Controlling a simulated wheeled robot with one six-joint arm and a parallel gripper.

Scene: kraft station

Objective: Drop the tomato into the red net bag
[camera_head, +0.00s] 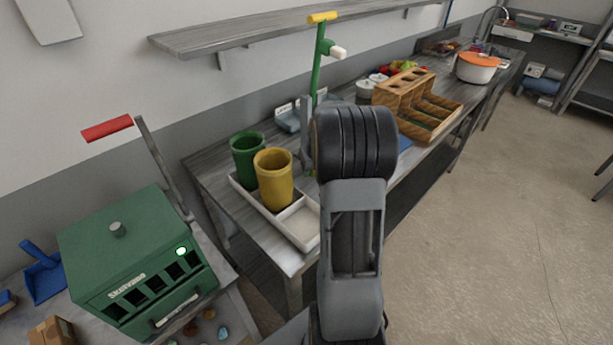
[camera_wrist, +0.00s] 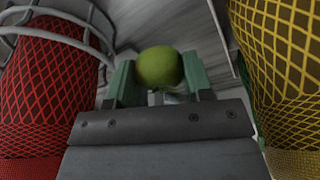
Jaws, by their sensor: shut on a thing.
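In the wrist view my gripper (camera_wrist: 160,82) is shut on a round yellow-green fruit (camera_wrist: 159,66), held between two green jaw pads. It is green rather than red, and I cannot tell for sure that it is the tomato. The red net bag (camera_wrist: 45,85) stands at the left of the wrist view, beside the jaws and apart from the fruit. Its opening is not clearly visible. In the head view my arm hides the gripper, the fruit and the red bag.
A yellow net bag (camera_wrist: 290,60) is close on the right of the jaws. Pale wire loops (camera_wrist: 85,22) curve over the red bag.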

